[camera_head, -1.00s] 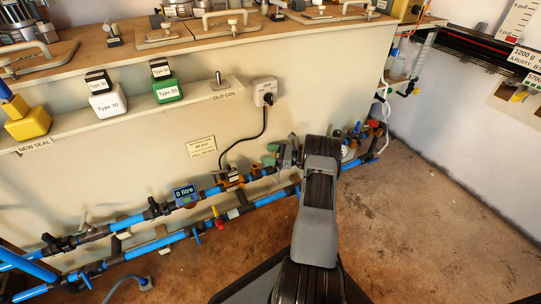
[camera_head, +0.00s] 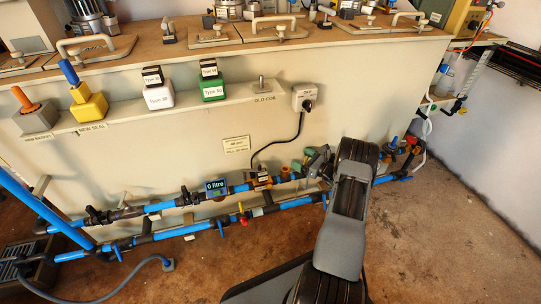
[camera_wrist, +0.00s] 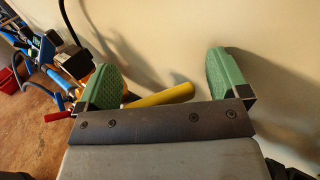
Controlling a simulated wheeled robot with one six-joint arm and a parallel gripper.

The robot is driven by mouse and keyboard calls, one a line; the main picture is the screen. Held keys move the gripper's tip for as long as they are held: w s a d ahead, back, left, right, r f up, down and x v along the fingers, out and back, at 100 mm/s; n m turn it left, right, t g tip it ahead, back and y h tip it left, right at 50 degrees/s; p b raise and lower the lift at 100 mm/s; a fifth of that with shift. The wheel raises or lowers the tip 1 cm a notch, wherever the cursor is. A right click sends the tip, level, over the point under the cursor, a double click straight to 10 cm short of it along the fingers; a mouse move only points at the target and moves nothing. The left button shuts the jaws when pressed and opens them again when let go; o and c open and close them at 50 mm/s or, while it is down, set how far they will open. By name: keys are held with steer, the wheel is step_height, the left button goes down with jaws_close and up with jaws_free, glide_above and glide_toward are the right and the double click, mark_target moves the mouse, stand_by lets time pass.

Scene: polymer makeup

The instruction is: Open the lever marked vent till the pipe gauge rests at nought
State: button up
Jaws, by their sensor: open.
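My gripper (camera_head: 316,162) is by the right part of the pipes along the bench front, partly hidden by my arm. In the wrist view its two green finger pads (camera_wrist: 163,85) are wide apart. A yellow handle (camera_wrist: 165,97) shows between them, beyond the gripper's front edge; I see no contact. I cannot read a vent mark on any lever. A small lever with a red and yellow part (camera_head: 241,212) is on the lower pipe. A display reading 0 litre (camera_head: 216,187) is on the upper pipe. I cannot make out a pipe gauge dial; my arm hides part of the pipes.
A black cable (camera_head: 280,143) hangs from a switch box (camera_head: 305,97) above. A shelf (camera_head: 130,118) juts from the bench front. The brown floor (camera_head: 440,225) at right is clear.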

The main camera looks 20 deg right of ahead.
steer(key=m+t+h+p, duration=0.1)
steer(key=m+h+p, duration=0.1)
steer(key=h, duration=0.2)
steer(key=m+t+h+p, duration=0.1)
steer(key=m+h, duration=0.2)
steer(key=h, duration=0.1)
steer(key=shift+w+d+r+p, duration=0.1)
steer(key=shift+d+r+p, duration=0.1)
steer(key=shift+p, duration=0.2)
steer(key=s+p, duration=0.4)
steer(key=s, duration=1)
steer(key=w+a+r+n+g+y+p, duration=0.1)
steer(key=a+r+n+g+y, duration=1.1)
steer(key=a+r+n, duration=0.6)
steer(key=shift+w+a+r, duration=0.35)
steer(key=shift+a+r, duration=0.45)
steer(key=shift+a, duration=1.2)
